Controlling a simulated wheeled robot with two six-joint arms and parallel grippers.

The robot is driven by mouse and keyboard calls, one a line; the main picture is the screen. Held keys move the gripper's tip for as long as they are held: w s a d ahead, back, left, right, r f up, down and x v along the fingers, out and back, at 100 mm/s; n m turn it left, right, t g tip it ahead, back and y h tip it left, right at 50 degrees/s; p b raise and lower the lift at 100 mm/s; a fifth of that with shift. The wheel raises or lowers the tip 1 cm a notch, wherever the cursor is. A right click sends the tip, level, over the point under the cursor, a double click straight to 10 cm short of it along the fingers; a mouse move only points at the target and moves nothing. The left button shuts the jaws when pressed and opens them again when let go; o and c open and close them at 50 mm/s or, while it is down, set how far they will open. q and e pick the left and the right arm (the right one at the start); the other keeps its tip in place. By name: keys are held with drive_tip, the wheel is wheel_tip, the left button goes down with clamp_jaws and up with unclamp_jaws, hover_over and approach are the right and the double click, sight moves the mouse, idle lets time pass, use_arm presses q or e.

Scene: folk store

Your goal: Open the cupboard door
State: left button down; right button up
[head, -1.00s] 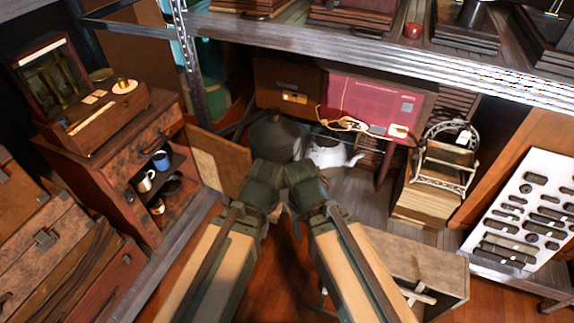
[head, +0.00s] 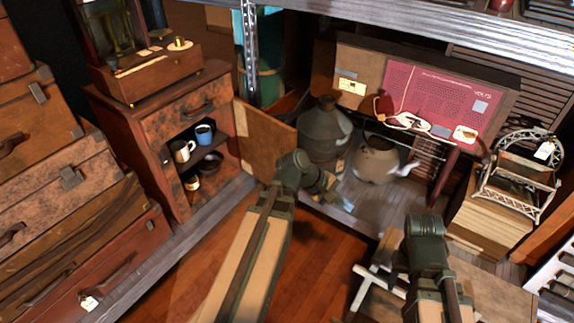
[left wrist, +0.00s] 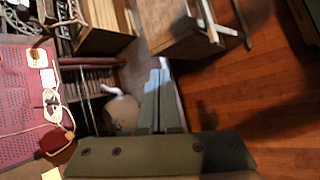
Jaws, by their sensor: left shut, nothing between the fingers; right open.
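The small dark wooden cupboard (head: 165,100) stands at the left in the head view. Its door (head: 262,140) hangs wide open at the cupboard's right side, its light brown inner face showing. Cups and bowls show on the shelves inside. My left gripper (head: 326,187) is shut and empty, just right of the door's lower free edge; I cannot tell whether it touches the door. Its closed fingers also show in the left wrist view (left wrist: 162,105), where the door is not seen. My right arm's wrist shows at the lower right, and its fingers are hidden.
A grey jug (head: 325,130) and a pale kettle (head: 376,160) stand behind my left gripper. A wooden crate (head: 495,290) lies by my right arm. Stacked suitcases (head: 60,190) fill the left. A metal shelf post (head: 250,50) rises behind the door. Wooden floor is clear below.

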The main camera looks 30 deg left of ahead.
use_arm(q)
drive_tip(key=w+a+f+n+t+b, duration=0.1)
drive_tip(key=w+a+n+t+b, duration=0.15)
drive_tip(key=a+n, duration=0.2)
drive_tip(key=w+a+f+n+t+b, duration=0.1)
drive_tip(key=a+f+n+t+b, duration=0.15)
drive_tip(key=a, duration=0.35)
drive_tip(key=n+t+y+b, duration=0.3)
drive_tip(key=n+t+b, duration=0.55)
drive_tip(key=n, duration=0.55)
approach(291, 141)
drive_tip(key=shift+g, duration=0.25)
drive_tip(key=x, duration=0.6)
drive_tip(key=shift+w+d+r, duration=0.15)
drive_tip(key=shift+w+r, duration=0.2)
drive_tip(key=shift+w, duration=0.05)
use_arm(e)
wheel_tip(291, 141, down, 17)
drive_tip(key=shift+r, duration=0.15)
